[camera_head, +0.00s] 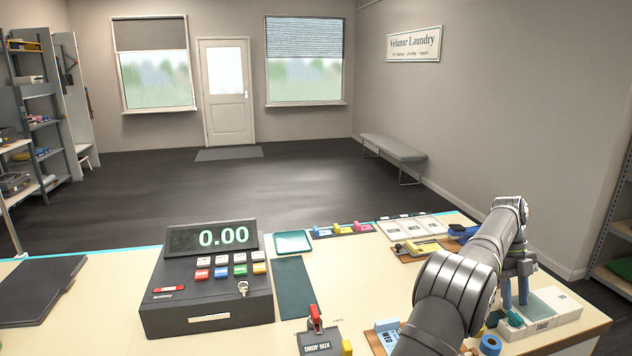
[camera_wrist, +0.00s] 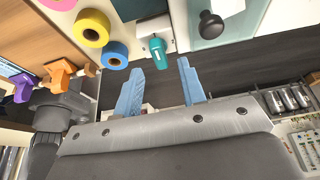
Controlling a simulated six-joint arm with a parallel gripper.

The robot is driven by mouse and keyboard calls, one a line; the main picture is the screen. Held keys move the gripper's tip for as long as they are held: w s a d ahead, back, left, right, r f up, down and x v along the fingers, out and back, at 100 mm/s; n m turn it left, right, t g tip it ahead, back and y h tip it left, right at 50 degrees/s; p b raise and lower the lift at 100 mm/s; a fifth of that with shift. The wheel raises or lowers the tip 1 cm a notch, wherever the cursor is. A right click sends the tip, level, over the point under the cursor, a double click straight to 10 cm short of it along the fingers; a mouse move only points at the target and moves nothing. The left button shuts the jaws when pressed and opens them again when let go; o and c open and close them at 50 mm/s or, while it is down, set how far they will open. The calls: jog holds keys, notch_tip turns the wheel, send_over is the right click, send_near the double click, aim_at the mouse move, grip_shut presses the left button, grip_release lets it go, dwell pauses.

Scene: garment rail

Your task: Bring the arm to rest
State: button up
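My gripper (camera_head: 515,305) is at the right end of the counter, with its blue fingers pointing down over the area of a white box marked with letters (camera_head: 541,322). In the wrist view my gripper (camera_wrist: 159,78) has its two blue fingers apart, with nothing held between them. A teal-capped item (camera_wrist: 154,46) shows just past the fingertips, apart from them. My arm reaches in from the bottom of the head view and hides part of the counter.
The counter (camera_head: 105,288) holds a cash register (camera_head: 205,285), a red-handled drop box (camera_head: 317,335) and several coloured clips. Tape rolls (camera_wrist: 93,27) lie near the gripper, as does a black knob (camera_wrist: 210,24).

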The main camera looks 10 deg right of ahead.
aim_at(516, 314)
jog(key=x, duration=0.3)
jog(key=shift+s, duration=0.1)
jog(key=n+h, duration=0.1)
jog(key=n, duration=0.1)
jog(key=n+h, duration=0.1)
jog(key=n, duration=0.2)
jog(key=shift+a+f+n+t, duration=0.1)
jog(key=shift+a+n+t, duration=0.1)
jog(key=shift+n+t, duration=0.1)
jog(key=n+h, duration=0.1)
jog(key=n, duration=0.2)
jog(key=n+t, duration=0.1)
jog(key=n, duration=0.2)
jog(key=shift+s+t+h, duration=0.15)
jog(key=shift+t+h, duration=0.15)
jog(key=shift+h, duration=0.1)
jog(key=shift+o, duration=0.3)
jog(key=o, duration=0.5)
jog(key=s+a+r+n+t, duration=0.1)
jog(key=a+r+n+t, duration=0.15)
jog(key=r+n, duration=0.4)
jog(key=s+a+r+n+t, duration=0.15)
jog(key=a+r+n, duration=0.25)
jog(key=r, duration=0.5)
jog(key=shift+h, duration=0.3)
jog(key=x, duration=1.7)
jog(key=shift+s, duration=0.3)
jog(key=shift+c, duration=0.3)
